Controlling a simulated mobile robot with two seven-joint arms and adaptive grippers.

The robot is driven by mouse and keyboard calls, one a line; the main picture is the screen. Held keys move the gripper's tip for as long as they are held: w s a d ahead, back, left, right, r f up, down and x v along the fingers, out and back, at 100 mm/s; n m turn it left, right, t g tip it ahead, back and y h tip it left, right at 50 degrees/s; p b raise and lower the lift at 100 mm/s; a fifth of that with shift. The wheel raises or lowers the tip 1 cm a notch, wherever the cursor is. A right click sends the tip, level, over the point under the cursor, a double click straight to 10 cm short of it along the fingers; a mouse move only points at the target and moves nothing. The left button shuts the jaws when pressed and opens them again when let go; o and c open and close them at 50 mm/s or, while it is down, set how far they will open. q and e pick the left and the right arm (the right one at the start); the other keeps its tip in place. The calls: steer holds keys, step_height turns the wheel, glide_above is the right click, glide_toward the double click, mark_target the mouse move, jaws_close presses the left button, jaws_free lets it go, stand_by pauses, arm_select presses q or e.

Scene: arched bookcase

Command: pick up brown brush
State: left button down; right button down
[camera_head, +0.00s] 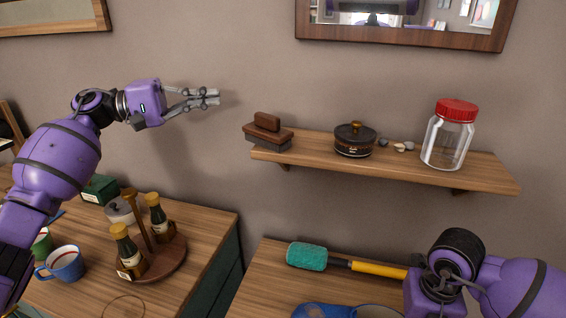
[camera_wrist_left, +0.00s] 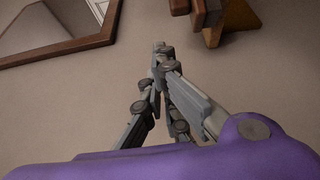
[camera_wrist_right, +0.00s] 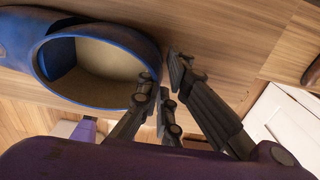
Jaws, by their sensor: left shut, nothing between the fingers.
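The brown brush (camera_head: 268,123) lies on the left end of the wooden wall shelf, with a brown handle on top and a darker block below. My left gripper (camera_head: 214,97) is left of the brush and somewhat higher, in front of the bare wall. Its fingers are shut with nothing between them, also in the left wrist view (camera_wrist_left: 160,50). Brown wooden parts show at the top of that view. My right gripper (camera_wrist_right: 164,72) has its fingertips apart and empty near a blue-rimmed container (camera_wrist_right: 110,95); its fingers are hidden in the head view.
The shelf (camera_head: 400,172) also holds a dark lidded pot (camera_head: 354,140), small stones (camera_head: 400,147) and a red-lidded glass jar (camera_head: 449,135). Below are a teal-headed brush (camera_head: 307,256), a bottle caddy (camera_head: 165,255) and a mug (camera_head: 66,264). A framed mirror (camera_head: 400,38) hangs above.

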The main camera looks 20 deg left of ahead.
arm_select(q)
steer(key=shift+m+g, duration=0.4)
steer(key=shift+m, duration=0.1)
steer(key=w+d, duration=0.1)
steer(key=d, duration=0.1)
steer(key=w+d+f, duration=0.1)
steer(key=d, duration=0.2)
steer(key=w+d+f, duration=0.1)
steer(key=d, duration=0.2)
steer(key=shift+w+d+f, duration=0.2)
steer(key=shift+w+f, duration=0.05)
steer(key=shift+w, duration=0.05)
steer(key=shift+s, duration=0.1)
steer(key=s, duration=0.2)
steer(key=shift+s+a, duration=0.3)
steer(key=shift+s, duration=0.1)
steer(key=shift+a, duration=0.1)
steer(key=v, duration=1)
